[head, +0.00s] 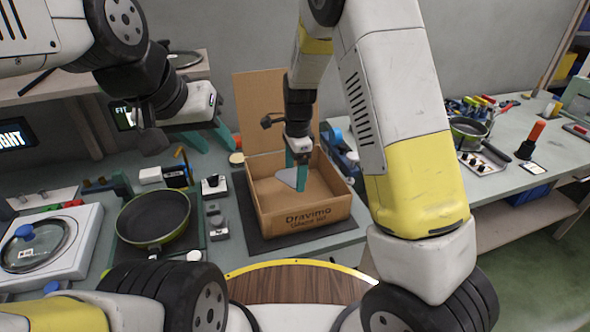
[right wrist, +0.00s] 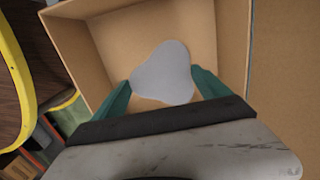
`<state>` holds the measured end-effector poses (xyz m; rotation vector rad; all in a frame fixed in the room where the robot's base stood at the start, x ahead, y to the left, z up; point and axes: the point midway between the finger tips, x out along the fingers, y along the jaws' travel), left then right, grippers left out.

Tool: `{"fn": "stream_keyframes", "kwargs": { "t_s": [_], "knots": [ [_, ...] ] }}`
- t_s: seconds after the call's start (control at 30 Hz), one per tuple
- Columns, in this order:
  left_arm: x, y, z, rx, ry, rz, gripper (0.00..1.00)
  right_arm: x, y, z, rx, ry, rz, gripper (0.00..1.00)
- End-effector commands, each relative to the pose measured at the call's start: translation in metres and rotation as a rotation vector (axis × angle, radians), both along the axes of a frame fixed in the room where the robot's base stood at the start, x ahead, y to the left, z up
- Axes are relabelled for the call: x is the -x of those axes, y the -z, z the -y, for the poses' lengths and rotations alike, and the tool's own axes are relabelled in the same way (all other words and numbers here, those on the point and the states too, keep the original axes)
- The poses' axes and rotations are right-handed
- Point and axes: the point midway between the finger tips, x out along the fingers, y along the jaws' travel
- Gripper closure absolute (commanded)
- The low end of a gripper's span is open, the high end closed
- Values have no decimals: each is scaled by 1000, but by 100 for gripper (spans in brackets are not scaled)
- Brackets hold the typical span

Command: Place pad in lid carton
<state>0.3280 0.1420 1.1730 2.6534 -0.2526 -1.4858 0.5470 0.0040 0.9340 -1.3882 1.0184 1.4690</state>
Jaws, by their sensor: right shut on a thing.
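A cardboard carton (head: 305,219) marked "Dravimo" stands open on a dark mat, its flap upright at the back. In the right wrist view the carton wall (right wrist: 85,50) surrounds a light grey, three-lobed pad (right wrist: 163,75). My right gripper (head: 298,178) reaches down into the carton and is shut on the pad, which also shows in the head view (head: 287,178). The pad is between the green fingers; I cannot tell whether it touches the carton floor. My left gripper (head: 222,138) is above the bench left of the carton, with its green fingers apart and nothing between them.
A green-rimmed pan (head: 153,218) sits left of the carton. A glass lid (head: 35,246) with a blue knob lies on a white unit at the far left. Another pan (head: 468,130) and several tools stand on the right bench. A wooden round surface (head: 300,284) is in front.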

Motion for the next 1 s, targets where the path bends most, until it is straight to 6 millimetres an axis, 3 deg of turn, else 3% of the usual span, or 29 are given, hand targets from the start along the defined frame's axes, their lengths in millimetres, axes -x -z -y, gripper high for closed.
{"fn": "stream_keyframes", "kwargs": {
  "t_s": [0.4, 1.0],
  "knots": [
    [0, 0, 0, 0, 0, -1, 64, 0, 46, 0, 1, 0, -2, 51],
    [0, 0, 0, 0, 0, -1, 64, 0, 58, 0, 0, 0, 0, 51]
  ]
}}
